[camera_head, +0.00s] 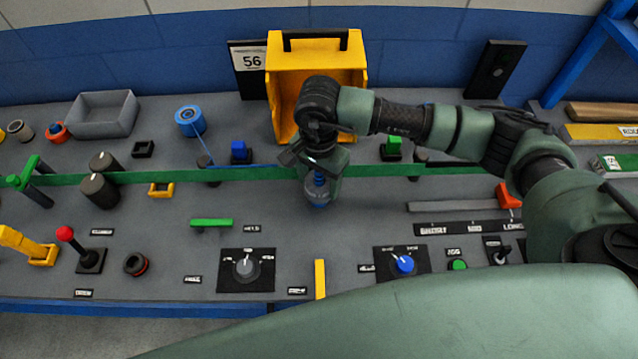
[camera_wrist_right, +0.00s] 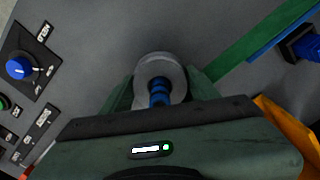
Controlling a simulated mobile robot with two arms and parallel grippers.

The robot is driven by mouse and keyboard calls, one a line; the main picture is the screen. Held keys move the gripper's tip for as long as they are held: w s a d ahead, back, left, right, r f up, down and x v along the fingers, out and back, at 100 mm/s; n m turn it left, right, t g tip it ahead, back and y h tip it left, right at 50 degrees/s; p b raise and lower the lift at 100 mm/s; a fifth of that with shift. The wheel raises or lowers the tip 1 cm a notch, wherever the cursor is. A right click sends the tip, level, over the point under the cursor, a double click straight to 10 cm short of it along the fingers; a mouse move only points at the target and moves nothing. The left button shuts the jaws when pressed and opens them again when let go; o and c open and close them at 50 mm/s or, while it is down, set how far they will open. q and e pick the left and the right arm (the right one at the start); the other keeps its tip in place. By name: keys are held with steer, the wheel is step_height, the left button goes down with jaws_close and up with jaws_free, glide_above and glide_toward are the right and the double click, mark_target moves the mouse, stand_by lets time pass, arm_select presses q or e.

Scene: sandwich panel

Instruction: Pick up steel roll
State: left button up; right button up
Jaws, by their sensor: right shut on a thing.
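The steel roll (camera_wrist_right: 168,68) is a grey ring with a blue core, seen in the right wrist view between the green fingers of my right gripper (camera_wrist_right: 158,90). In the head view my right gripper (camera_head: 320,176) points down over the middle of the panel, beside the green strip. I cannot tell whether the roll touches the panel. My left gripper is not in view.
A yellow bin (camera_head: 300,62) stands behind the gripper. A green strip (camera_head: 240,174) crosses the panel. A blue-faced roll (camera_head: 188,121) and a grey tray (camera_head: 103,113) are at the back left. Knobs, including a blue one (camera_head: 404,264), line the front.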

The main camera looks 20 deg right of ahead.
steer(key=shift+r, duration=0.1)
steer(key=shift+w+r, duration=0.1)
steer(key=shift+r, duration=0.5)
step_height(320, 180, up, 19)
steer(key=b, duration=0.4)
steer(key=shift+f, duration=0.15)
